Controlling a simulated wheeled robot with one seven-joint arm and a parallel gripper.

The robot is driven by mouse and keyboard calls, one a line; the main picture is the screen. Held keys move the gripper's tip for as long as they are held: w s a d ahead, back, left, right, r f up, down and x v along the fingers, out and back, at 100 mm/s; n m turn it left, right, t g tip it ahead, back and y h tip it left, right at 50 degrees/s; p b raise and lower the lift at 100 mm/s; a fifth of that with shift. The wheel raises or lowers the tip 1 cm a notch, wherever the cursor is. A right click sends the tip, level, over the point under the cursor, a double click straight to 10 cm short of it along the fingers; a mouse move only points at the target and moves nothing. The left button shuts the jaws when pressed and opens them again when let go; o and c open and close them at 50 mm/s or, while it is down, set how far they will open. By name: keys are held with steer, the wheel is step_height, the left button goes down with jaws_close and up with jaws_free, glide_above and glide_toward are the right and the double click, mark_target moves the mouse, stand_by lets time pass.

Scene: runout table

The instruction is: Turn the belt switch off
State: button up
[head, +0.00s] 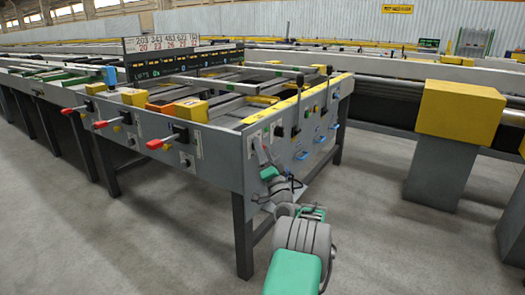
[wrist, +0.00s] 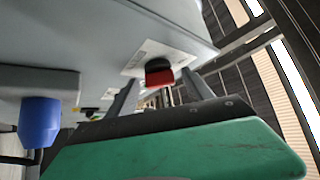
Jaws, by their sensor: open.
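A red and black knob (wrist: 158,73) sits on a white label plate (wrist: 150,55) on a grey panel in the wrist view. The label is too small to read, so I cannot tell for sure that it is the belt switch. My gripper (wrist: 160,96) is open, with one finger on each side of the knob in the picture; whether they touch it is unclear. In the head view my gripper (head: 263,154) is close to the near corner of the runout table's front panel (head: 285,155), hiding part of it.
The table's left side has red handles (head: 160,142); several levers (head: 299,82) rise above the front panel. A yellow-topped grey post (head: 455,110) stands to the right. The floor (head: 390,240) in front is clear.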

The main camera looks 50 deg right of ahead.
steer(key=v, duration=0.7)
steer(key=shift+s+a+f, duration=0.2)
steer(key=shift+s+f, duration=0.05)
steer(key=shift+s, duration=0.05)
steer(key=shift+s, duration=0.1)
